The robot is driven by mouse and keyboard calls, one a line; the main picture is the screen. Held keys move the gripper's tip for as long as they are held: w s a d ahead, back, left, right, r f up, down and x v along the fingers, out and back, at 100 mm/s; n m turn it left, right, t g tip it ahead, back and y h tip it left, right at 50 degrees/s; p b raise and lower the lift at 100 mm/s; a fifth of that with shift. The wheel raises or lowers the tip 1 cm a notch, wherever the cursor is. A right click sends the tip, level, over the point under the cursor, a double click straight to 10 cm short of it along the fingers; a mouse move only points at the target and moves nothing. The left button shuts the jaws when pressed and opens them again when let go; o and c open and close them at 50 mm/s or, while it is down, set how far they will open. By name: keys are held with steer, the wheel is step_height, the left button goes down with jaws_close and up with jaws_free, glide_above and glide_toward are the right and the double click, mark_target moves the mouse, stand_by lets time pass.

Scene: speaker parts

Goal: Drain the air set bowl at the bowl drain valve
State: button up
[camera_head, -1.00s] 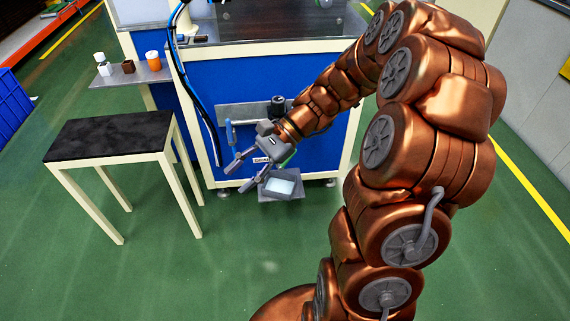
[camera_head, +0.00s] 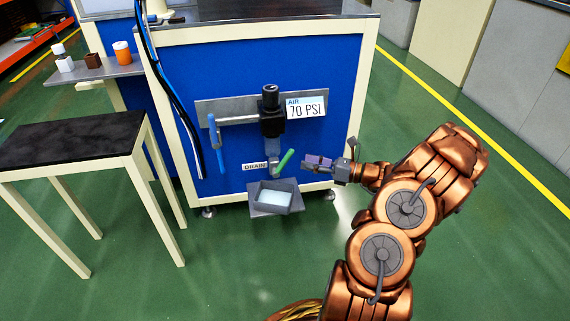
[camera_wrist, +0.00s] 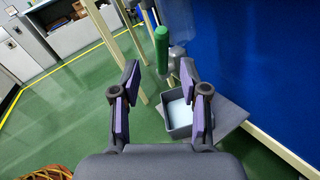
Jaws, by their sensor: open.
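The air set (camera_head: 271,112) is mounted on a grey plate on the blue cabinet panel, beside a label reading AIR 70 PSI. Its bowl (camera_head: 273,152) hangs below. The bowl drain valve has a green handle (camera_head: 284,160) slanting up to the right, next to a DRAIN label. In the wrist view the green handle (camera_wrist: 161,48) stands ahead, beyond the fingertips and between their lines. My gripper (camera_head: 308,162) is right of the handle, apart from it, open and empty. Its purple-padded fingers (camera_wrist: 162,105) are spread in the wrist view. A grey tray (camera_head: 262,208) holding pale liquid sits below the valve.
A blue lever handle (camera_head: 221,143) hangs from the pipe left of the air set. A black-topped table (camera_head: 75,136) stands at the left. A side shelf (camera_head: 100,74) carries small containers, one orange. Green floor is clear at the right.

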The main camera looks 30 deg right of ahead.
mark_target(287, 157)
steer(key=b+x, duration=0.1)
steer(key=x, duration=0.2)
steer(key=b+x, duration=0.2)
steer(key=x, duration=0.2)
steer(key=shift+f, duration=0.25)
steer(key=shift+w+a+r, duration=0.1)
steer(key=shift+w+a, duration=0.1)
steer(key=shift+w, duration=0.15)
jaws_close()
